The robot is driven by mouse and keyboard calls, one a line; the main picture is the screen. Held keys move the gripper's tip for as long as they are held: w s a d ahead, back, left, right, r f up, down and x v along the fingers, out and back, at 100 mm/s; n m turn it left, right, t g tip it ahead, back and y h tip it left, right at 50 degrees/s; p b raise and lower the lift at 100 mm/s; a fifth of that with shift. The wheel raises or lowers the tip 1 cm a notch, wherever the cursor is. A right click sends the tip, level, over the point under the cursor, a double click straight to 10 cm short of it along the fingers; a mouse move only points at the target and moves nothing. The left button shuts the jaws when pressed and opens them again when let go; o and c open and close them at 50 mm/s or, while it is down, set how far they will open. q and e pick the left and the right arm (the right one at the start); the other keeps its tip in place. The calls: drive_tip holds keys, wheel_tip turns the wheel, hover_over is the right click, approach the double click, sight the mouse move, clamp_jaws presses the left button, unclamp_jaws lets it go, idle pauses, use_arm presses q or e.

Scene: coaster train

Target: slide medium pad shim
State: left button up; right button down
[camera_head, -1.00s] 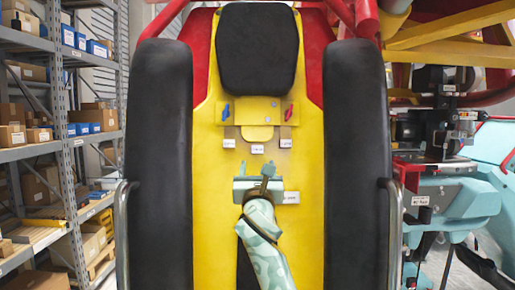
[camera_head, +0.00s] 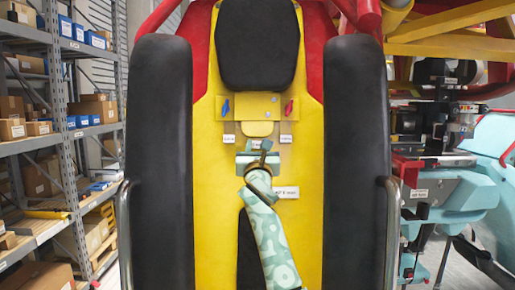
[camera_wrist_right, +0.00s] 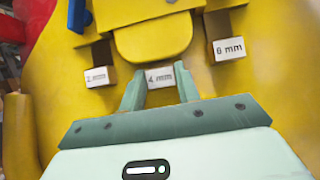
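The medium shim, a small block with a white "4 mm" label (camera_wrist_right: 160,78), sits under the front edge of the yellow pad (camera_wrist_right: 152,40) in the right wrist view. My right gripper (camera_wrist_right: 159,75) has its two fingers apart, one on each side of this block. I cannot tell whether the fingers touch it. In the head view my right gripper (camera_head: 260,150) covers the medium shim. The "2 mm" block (camera_wrist_right: 97,76) is to the left and the "6 mm" block (camera_wrist_right: 226,48) to the right, both outside the fingers. My left gripper is not in view.
A yellow panel (camera_head: 305,215) lies between two black side bolsters (camera_head: 160,160) (camera_head: 355,160). A blue handle (camera_head: 226,106) and a red handle (camera_head: 289,107) flank the pad. A black headrest (camera_head: 258,45) is above. A white label (camera_head: 286,192) is right of my arm.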

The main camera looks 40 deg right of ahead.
drive_tip(key=f, duration=0.2)
drive_tip(key=f+b, duration=0.1)
drive_tip(key=f, duration=0.1)
drive_tip(key=shift+s+a, duration=0.25)
drive_tip(key=c, duration=1)
unclamp_jaws()
drive_tip(key=shift+s+r, duration=0.1)
drive_tip(key=shift+r, duration=0.05)
drive_tip(key=shift+a, duration=0.1)
drive_tip(key=b+v, duration=0.3)
drive_tip(key=v, duration=1.3)
drive_tip(key=shift+a+f, duration=0.1)
drive_tip(key=shift+f, duration=0.15)
